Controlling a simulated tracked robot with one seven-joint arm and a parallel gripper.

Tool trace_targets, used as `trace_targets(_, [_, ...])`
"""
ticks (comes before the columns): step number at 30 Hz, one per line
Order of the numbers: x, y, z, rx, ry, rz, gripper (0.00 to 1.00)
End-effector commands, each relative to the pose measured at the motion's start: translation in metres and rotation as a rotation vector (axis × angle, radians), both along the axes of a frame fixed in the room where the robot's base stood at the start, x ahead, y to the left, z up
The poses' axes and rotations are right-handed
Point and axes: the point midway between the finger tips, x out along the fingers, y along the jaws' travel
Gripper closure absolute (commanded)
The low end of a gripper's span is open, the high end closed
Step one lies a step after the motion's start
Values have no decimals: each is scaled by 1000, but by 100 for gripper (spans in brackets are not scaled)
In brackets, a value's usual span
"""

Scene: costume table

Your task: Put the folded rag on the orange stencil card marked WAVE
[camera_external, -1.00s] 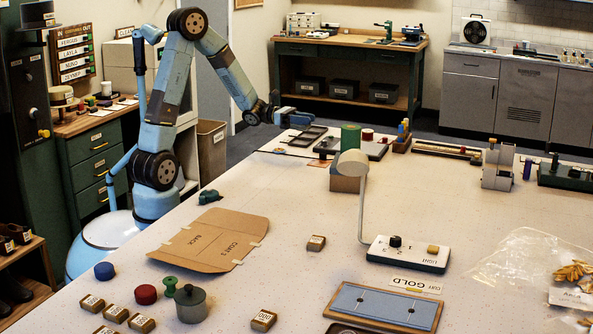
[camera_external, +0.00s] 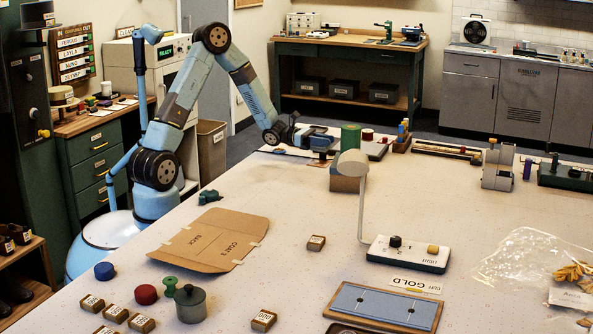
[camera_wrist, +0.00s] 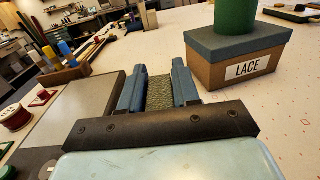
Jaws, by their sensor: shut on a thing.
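My gripper (camera_external: 324,144) is at the far side of the table, low above the top, left of the green cylinder. In the wrist view its two blue fingers (camera_wrist: 158,85) are shut on a grey-green textured piece, the folded rag (camera_wrist: 160,92). Only the part of the rag between the fingers shows.
A cardboard box marked LACE (camera_wrist: 240,68) with a grey lid and a green cylinder (camera_external: 350,137) stands right of my gripper. A lamp (camera_external: 351,163) stands nearer.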

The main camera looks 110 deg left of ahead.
Motion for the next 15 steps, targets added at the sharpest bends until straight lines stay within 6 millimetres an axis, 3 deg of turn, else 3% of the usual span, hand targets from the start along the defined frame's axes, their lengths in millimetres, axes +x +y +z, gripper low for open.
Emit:
trace_targets(3, [0,0,-13,-2,0,0,100])
trace_targets(15, [0,0,-17,-1,0,0,100])
